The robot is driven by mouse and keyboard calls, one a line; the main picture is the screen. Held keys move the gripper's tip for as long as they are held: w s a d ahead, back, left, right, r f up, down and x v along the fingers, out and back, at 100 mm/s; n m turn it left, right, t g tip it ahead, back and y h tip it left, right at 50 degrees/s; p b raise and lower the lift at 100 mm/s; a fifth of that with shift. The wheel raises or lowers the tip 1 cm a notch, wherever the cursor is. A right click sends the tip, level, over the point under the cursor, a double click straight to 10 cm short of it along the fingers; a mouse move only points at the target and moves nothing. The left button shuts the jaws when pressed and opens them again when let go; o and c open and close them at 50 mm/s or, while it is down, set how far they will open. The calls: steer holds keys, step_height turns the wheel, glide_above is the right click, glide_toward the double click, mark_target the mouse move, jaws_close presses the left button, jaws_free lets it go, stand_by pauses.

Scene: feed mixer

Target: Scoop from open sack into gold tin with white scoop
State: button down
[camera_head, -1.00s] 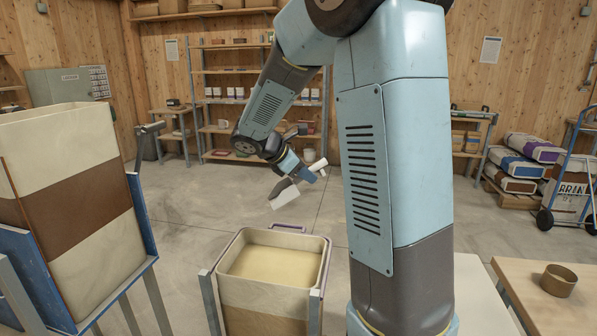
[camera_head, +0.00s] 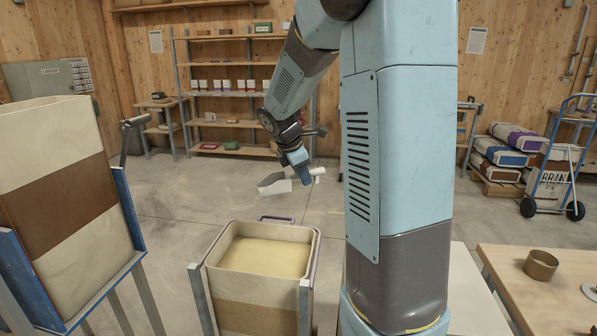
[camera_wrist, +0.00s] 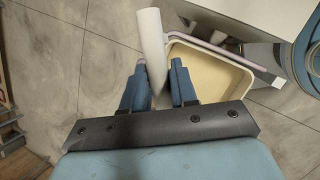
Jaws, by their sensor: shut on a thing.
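My gripper (camera_head: 303,179) is shut on the white scoop (camera_head: 275,186), whose white handle sticks out to the right of the fingers. The scoop is in the air beyond the open sack and apart from it. In the wrist view, the white handle (camera_wrist: 150,38) passes between the two blue fingers of my gripper (camera_wrist: 159,75). The cream open sack (camera_head: 256,318) stands in a metal-legged holder, with pale feed inside; it also shows in the wrist view (camera_wrist: 236,75). I cannot tell whether the scoop holds feed.
A tall cream and brown sack (camera_head: 60,190) leans in a blue frame (camera_head: 128,215) at the left. The wooden table (camera_head: 510,262) is at the right. Shelves (camera_head: 235,92), stacked sacks (camera_head: 497,158) and a hand truck (camera_head: 565,165) stand farther back. Open floor surrounds the scoop.

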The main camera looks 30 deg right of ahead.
stand_by(0.3)
steer(key=shift+r, duration=2.5)
